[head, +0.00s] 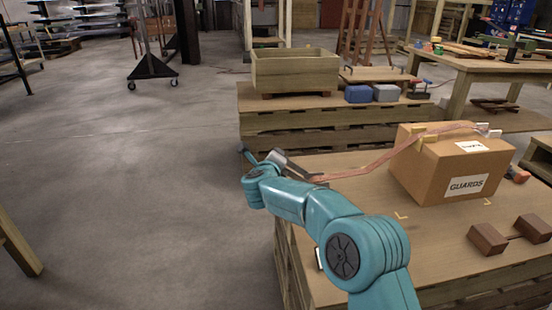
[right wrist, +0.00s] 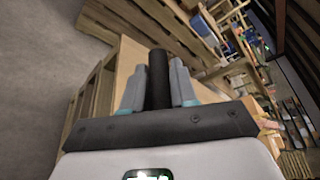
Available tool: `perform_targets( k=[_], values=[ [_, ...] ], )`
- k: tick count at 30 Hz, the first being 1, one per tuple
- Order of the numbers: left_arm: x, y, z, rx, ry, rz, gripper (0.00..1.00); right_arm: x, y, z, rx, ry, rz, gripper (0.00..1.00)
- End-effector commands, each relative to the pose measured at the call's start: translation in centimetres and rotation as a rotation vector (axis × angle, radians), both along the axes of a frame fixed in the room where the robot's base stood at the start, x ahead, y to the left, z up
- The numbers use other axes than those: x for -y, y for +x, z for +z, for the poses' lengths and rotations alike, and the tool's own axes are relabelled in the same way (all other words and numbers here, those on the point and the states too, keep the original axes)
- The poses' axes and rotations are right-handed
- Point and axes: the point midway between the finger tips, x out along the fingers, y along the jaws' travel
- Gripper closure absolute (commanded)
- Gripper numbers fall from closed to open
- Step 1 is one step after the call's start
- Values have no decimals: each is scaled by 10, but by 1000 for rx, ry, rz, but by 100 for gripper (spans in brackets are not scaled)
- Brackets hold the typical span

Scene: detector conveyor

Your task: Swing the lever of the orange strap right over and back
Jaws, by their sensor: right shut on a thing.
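The orange strap (head: 372,168) runs from the table's left part up over a cardboard box (head: 437,172) marked "GUARDS". Its grey and dark lever (head: 290,166) is at the strap's left end, near the table's back left edge. My right gripper (head: 262,170) is at the lever, its fingers partly hidden by my teal arm. In the right wrist view, its two grey fingers (right wrist: 159,92) are shut on either side of a dark round handle (right wrist: 158,68) of the lever. My left gripper is not in view.
The box stands on a wooden pallet table (head: 345,235). Two brown blocks (head: 487,239) lie at its front right. Behind it, a pallet stack (head: 300,122) carries a wooden crate (head: 295,72) and blue-grey boxes (head: 358,94).

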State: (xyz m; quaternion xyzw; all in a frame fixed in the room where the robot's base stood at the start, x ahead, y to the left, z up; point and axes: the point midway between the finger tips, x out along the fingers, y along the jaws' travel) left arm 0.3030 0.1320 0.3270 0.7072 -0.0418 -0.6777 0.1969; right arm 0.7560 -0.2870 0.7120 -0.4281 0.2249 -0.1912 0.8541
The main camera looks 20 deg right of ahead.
Motion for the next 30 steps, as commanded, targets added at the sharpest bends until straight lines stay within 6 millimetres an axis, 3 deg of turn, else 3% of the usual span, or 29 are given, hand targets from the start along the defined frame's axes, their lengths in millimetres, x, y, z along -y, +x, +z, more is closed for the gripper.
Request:
perform_targets(
  k=[5,6,8,20,26,30],
  values=[
    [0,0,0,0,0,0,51,1,-1,-2,-3,2,-4,100],
    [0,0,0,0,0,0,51,1,-1,-2,-3,2,-4,66],
    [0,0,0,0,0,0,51,1,-1,-1,-3,2,-4,52],
    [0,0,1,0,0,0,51,-4,-6,2,-2,0,0,52],
    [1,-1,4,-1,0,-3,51,-24,-37,13,-1,0,3,52],
    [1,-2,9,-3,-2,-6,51,-43,-68,21,-2,1,3,52]
  ],
)
